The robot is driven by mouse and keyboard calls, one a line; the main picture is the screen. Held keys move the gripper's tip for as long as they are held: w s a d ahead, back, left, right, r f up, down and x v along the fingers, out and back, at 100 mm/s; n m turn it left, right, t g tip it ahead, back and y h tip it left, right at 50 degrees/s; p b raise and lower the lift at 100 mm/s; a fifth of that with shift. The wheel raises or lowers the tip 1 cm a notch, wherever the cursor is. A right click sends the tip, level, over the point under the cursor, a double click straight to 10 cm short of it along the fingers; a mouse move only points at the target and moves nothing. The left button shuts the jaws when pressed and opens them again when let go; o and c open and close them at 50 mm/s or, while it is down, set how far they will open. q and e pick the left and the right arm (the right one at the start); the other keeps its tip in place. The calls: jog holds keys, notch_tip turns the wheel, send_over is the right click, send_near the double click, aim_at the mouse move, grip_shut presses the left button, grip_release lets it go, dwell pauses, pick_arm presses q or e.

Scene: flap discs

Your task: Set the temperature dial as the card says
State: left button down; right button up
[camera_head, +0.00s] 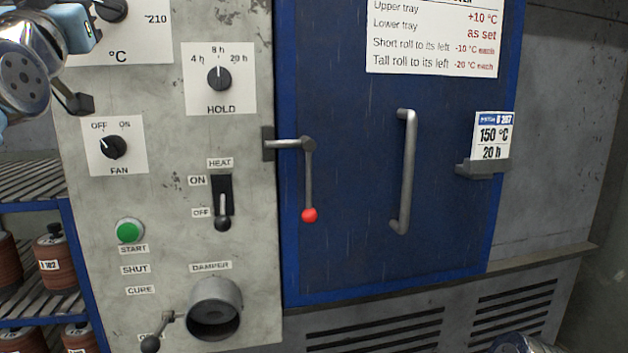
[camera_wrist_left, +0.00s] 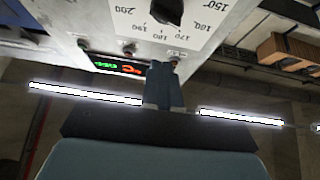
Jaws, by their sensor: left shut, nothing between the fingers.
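The temperature dial's dark knob (camera_head: 110,9) is cut by the top edge of the head view, on a white plate marked °C and 210. In the left wrist view the knob (camera_wrist_left: 167,10) and its scale appear upside down; its pointer cannot be read. My left gripper (camera_wrist_left: 163,85) is shut and empty, its fingers seemingly apart from the knob.
A lit display (camera_wrist_left: 118,66) sits beside the dial plate. Below are the HOLD knob (camera_head: 219,79), pointing up near 8 h, FAN knob (camera_head: 113,147), HEAT lever (camera_head: 222,205) down at OFF, and green button (camera_head: 130,231). Shelves with rolls (camera_head: 54,262) stand left.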

pick_arm(q)
jog(key=s+r, duration=0.1)
jog(key=g+p, duration=0.1)
jog(key=p, duration=0.2)
send_near(118, 20)
jog(key=shift+y, duration=0.3)
jog(key=shift+w+a+r, duration=0.25)
jog(key=shift+w+a, duration=0.3)
jog(key=shift+w, duration=0.15)
jog(key=shift+w+a+r, duration=0.3)
jog(key=shift+w+a, duration=0.25)
jog(key=shift+w, duration=0.2)
jog(key=shift+w+a+r, duration=0.25)
jog(key=shift+w+a, duration=0.25)
jog(key=shift+w, duration=0.2)
jog(key=shift+d+r, duration=0.2)
jog(key=shift+r, duration=0.4)
jog(key=shift+w+d, duration=0.1)
jog(key=shift+d, duration=0.05)
jog(key=shift+d+f, duration=0.1)
jog(key=shift+d, duration=0.3)
jog(key=shift+w+d, duration=0.15)
jog(key=shift+d, duration=0.2)
